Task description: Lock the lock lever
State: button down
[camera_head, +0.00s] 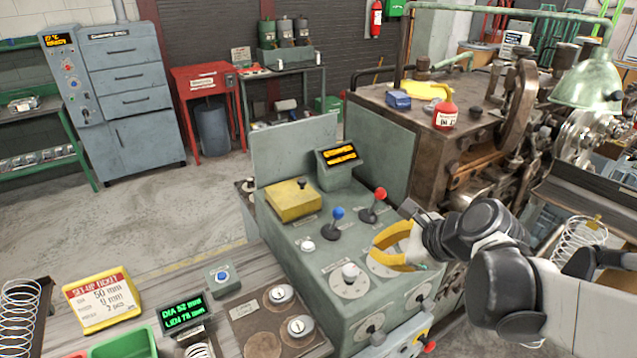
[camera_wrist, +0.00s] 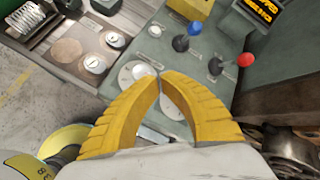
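A grey-green control console (camera_head: 310,260) carries a blue-knobbed lever (camera_head: 337,220), a red-knobbed lever (camera_head: 376,200) and white knobs on round dials (camera_head: 350,275). Dark handles (camera_head: 375,332) sit on its front face. I cannot tell which of these is the lock lever. My gripper (camera_head: 374,248) has yellow curved fingers and hangs above the console's right side. In the wrist view its fingertips (camera_wrist: 160,76) meet with nothing between them. The fingers hide part of the dials.
The bench left of the console holds a yellow set-up sign (camera_head: 102,298), a green display (camera_head: 184,312) and round metal pieces (camera_head: 300,327). A yellow box (camera_head: 293,200) sits on the console's back left. The large coiling machine (camera_head: 440,150) stands close behind on the right.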

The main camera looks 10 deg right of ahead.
jog(key=d+m, duration=0.1)
jog(key=m, duration=0.1)
jog(key=w+d+r+m+t, duration=0.1)
jog(key=m, duration=0.1)
jog(key=w+d+m, duration=0.1)
jog(key=m, duration=0.1)
jog(key=shift+w+d+r+m+y+p, duration=0.1)
jog(key=shift+r+m+y+p, duration=0.2)
jog(key=shift+y+p, duration=0.1)
jog(key=shift+f, duration=0.1)
jog(key=b+x, duration=0.3)
jog(key=x, duration=0.6)
jog(key=shift+w+f, duration=0.15)
jog(key=shift+w, duration=0.05)
jog(key=w+a, duration=0.1)
jog(key=w+a+b, duration=0.1)
jog(key=w, duration=0.1)
jog(key=shift+w+a+r, duration=0.15)
jog(key=shift+w+r, duration=0.1)
jog(key=shift+w, duration=0.25)
jog(key=shift+r, duration=0.15)
